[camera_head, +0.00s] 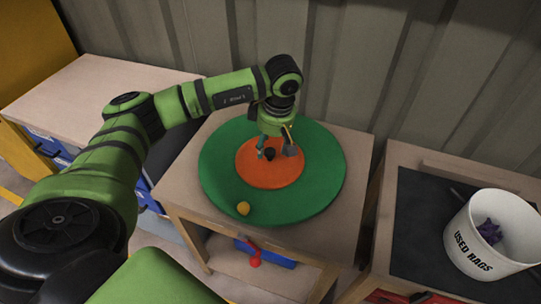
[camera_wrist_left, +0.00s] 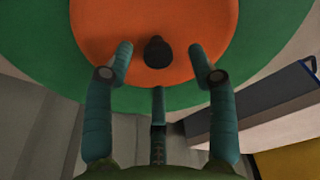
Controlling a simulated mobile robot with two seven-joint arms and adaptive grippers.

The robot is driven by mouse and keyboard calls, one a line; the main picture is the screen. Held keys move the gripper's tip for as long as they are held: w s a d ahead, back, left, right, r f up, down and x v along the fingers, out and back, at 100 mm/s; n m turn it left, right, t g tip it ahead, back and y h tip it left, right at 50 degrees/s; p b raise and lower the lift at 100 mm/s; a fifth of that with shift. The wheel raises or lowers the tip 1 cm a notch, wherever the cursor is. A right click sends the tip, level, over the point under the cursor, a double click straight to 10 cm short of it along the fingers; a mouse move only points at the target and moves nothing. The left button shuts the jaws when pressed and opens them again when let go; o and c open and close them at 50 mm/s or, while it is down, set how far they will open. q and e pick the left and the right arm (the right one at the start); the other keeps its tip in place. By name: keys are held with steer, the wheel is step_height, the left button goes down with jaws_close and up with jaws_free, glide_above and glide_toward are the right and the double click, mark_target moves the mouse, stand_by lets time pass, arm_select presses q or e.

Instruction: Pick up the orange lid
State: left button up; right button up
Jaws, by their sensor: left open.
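The orange lid (camera_head: 283,174) is a flat disc with a small black knob (camera_head: 269,154) at its middle. It lies on a round green disc (camera_head: 222,155) on a wooden table. In the left wrist view the lid (camera_wrist_left: 205,22) fills the upper middle, and its knob (camera_wrist_left: 158,51) shows between the finger tips. My left gripper (camera_head: 277,153) comes down from above over the lid, around the knob. Its fingers are spread in the left wrist view (camera_wrist_left: 160,62), apart from the knob and holding nothing. My right gripper is not in view.
A small yellow ball (camera_head: 243,208) lies on the green disc near its front edge. A white "USED RAGS" bucket (camera_head: 478,252) stands on a dark mat at the right. A corrugated wall (camera_head: 345,60) rises behind the table. A red object (camera_head: 254,262) is on the shelf below.

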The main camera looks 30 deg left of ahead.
arm_select(q)
steer(key=shift+f, duration=0.75)
steer(key=shift+a+f, duration=0.15)
steer(key=shift+f, duration=0.2)
steer(key=shift+w+f, duration=0.1)
steer(key=shift+f, duration=0.05)
jaws_close()
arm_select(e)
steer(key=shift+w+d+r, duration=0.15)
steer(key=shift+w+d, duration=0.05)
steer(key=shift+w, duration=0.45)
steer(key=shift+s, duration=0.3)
